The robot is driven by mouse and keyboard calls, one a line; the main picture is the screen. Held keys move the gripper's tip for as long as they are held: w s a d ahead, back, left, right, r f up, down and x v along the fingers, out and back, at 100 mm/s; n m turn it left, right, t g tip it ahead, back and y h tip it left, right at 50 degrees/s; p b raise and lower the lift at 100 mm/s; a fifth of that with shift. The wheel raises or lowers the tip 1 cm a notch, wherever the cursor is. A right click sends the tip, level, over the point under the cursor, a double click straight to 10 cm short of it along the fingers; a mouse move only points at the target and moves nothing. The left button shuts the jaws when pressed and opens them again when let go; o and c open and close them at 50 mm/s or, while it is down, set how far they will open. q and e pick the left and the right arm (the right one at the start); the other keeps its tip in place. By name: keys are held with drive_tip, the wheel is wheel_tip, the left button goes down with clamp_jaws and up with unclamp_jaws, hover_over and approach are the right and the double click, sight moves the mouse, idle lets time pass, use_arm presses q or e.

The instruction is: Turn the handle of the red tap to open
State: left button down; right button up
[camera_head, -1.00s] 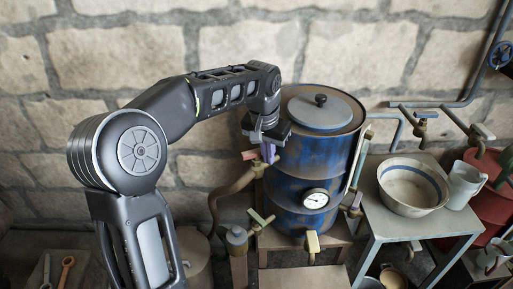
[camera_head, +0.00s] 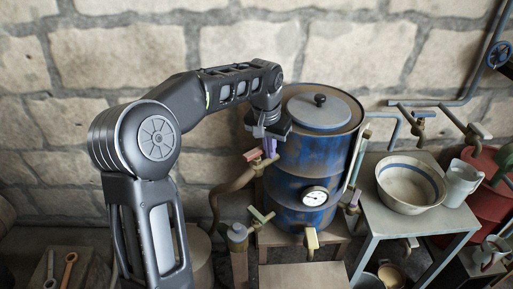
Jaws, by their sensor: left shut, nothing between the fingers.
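The tap with a small red handle (camera_head: 252,154) sits on the bent brown pipe at the left side of the blue drum (camera_head: 298,155). My left gripper (camera_head: 269,147) points down just right of the red handle, between it and the drum. Its fingers are shut and look empty; they are small and partly dark here, so I cannot tell whether they touch the handle. The wrist above hides part of the drum's side. My right gripper does not show.
Other taps stand close by: a green-handled one (camera_head: 262,214) below and a yellow-handled one (camera_head: 312,238) in front. A bowl (camera_head: 409,188) and a white jug (camera_head: 461,184) stand on the table at right. The stone wall (camera_head: 330,50) is behind.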

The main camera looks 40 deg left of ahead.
use_arm(q)
drive_tip(key=shift+w+a+r, duration=0.1)
drive_tip(key=shift+w+r, duration=0.1)
drive_tip(key=shift+w, duration=0.1)
drive_tip(key=shift+w+d+f, duration=0.15)
drive_tip(key=shift+d, duration=0.1)
wheel_tip(320, 180, up, 7)
drive_tip(key=p, duration=0.5)
drive_tip(key=shift+p, duration=0.3)
drive_tip(key=shift+d, duration=0.1)
